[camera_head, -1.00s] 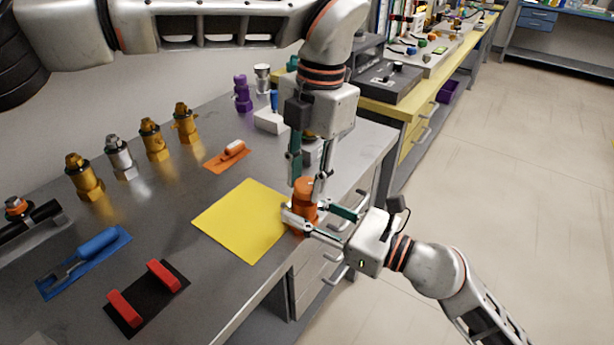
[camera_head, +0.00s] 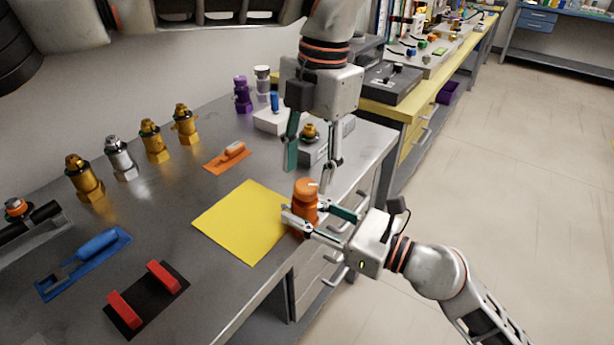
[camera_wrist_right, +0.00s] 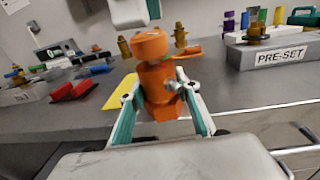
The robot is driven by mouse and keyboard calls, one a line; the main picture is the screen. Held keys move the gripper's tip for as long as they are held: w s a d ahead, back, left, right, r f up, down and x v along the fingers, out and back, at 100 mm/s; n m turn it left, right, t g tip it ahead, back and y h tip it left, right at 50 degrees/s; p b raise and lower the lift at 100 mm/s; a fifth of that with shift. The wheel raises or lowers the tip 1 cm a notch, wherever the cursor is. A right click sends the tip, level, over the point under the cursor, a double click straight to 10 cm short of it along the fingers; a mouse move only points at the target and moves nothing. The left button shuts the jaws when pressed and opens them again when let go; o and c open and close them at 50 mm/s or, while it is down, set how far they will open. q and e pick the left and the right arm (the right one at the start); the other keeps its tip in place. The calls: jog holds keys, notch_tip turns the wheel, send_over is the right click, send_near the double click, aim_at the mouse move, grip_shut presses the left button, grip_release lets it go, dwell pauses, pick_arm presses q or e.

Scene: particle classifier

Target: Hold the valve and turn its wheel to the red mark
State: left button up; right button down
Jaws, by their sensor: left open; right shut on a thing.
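The orange valve (camera_head: 304,214) stands upright near the table's front edge, beside the yellow mat's right corner. Its round orange wheel (camera_head: 306,187) is on top, with a small pale mark showing. My right gripper (camera_head: 318,213) is shut on the valve's body from the right; the right wrist view shows the valve (camera_wrist_right: 158,85) between its fingers. My left gripper (camera_head: 311,177) is open above the wheel, fingers pointing down and apart, not touching it. I cannot make out a red mark on the valve.
The yellow mat (camera_head: 240,222) lies left of the valve. Several gold and silver valves (camera_head: 152,140) stand along the back. A grey box with a pre-set label (camera_wrist_right: 280,56) stands behind. A black pad with red bars (camera_head: 147,297) and a blue trowel-like tool (camera_head: 85,262) lie at front left.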

aim_at(314, 184)
pick_arm(q)
notch_tip(314, 184, up, 9)
jog(key=shift+d, duration=0.45)
jog(key=shift+w, duration=0.1)
pick_arm(e)
jog(key=c, duration=1.4)
grip_release()
jog(key=shift+d, duration=0.1)
